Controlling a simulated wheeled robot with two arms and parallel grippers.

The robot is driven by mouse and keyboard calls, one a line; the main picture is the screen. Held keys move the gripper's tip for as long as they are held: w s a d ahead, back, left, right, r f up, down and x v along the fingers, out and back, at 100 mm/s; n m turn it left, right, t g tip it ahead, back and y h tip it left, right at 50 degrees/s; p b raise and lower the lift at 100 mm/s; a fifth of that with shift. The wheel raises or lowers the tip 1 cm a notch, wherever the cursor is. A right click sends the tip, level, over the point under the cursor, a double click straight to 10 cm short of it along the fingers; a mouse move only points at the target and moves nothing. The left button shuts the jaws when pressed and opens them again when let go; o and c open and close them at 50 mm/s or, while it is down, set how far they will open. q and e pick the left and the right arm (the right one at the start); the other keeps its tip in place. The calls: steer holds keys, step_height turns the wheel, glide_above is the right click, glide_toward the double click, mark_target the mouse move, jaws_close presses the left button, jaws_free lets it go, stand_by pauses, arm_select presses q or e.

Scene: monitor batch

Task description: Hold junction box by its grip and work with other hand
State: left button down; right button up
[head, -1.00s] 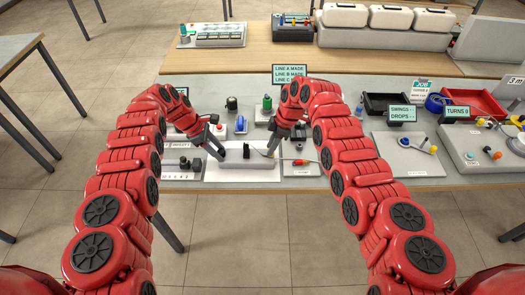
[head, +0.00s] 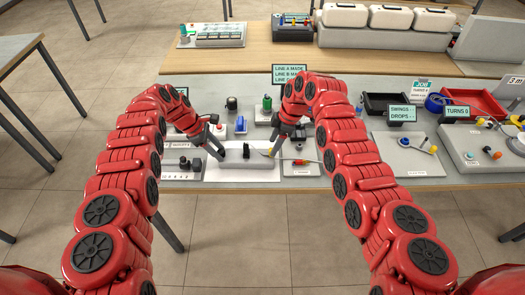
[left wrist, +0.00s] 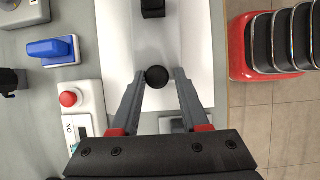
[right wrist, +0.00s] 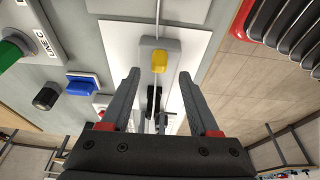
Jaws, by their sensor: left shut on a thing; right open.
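The junction box (head: 250,162) is a pale grey block on a white mat (head: 242,177) at the table's front. A black block (head: 246,150) stands on its top; it also shows in the left wrist view (left wrist: 152,8). My left gripper (head: 221,152) is at the box's left end. In the left wrist view it is shut on a round black knob (left wrist: 157,77), apparently the grip. My right gripper (head: 272,150) is open above the box's right end. In the right wrist view a yellow part (right wrist: 159,62) on a grey piece lies beyond its spread, empty fingers.
A red-handled tool (head: 300,162) lies right of the mat. A red button (left wrist: 68,98) and a blue switch (left wrist: 50,48) stand near the left gripper. A sign (head: 290,75) rises behind the right gripper. Black (head: 385,103) and red (head: 474,101) trays are further right.

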arm_select(q)
steer(key=shift+s+f, duration=0.65)
steer(key=shift+f, duration=0.3)
arm_select(e)
steer(key=v, duration=1)
steer(key=shift+s+r, duration=0.2)
steer(key=shift+s, duration=0.1)
steer(key=shift+d, duration=0.15)
arm_select(q)
steer(key=shift+c, duration=1.6)
jaws_free()
steer(key=shift+w+a+r, duration=0.25)
steer(key=shift+a+r, duration=0.05)
steer(key=shift+r, duration=0.3)
steer(key=v, duration=1.2)
steer(key=shift+w+d+r, duration=0.25)
steer(key=shift+w+d, duration=0.05)
steer(key=shift+w, duration=0.1)
arm_select(e)
steer(key=shift+w+f, duration=0.25)
steer(key=shift+w, duration=0.2)
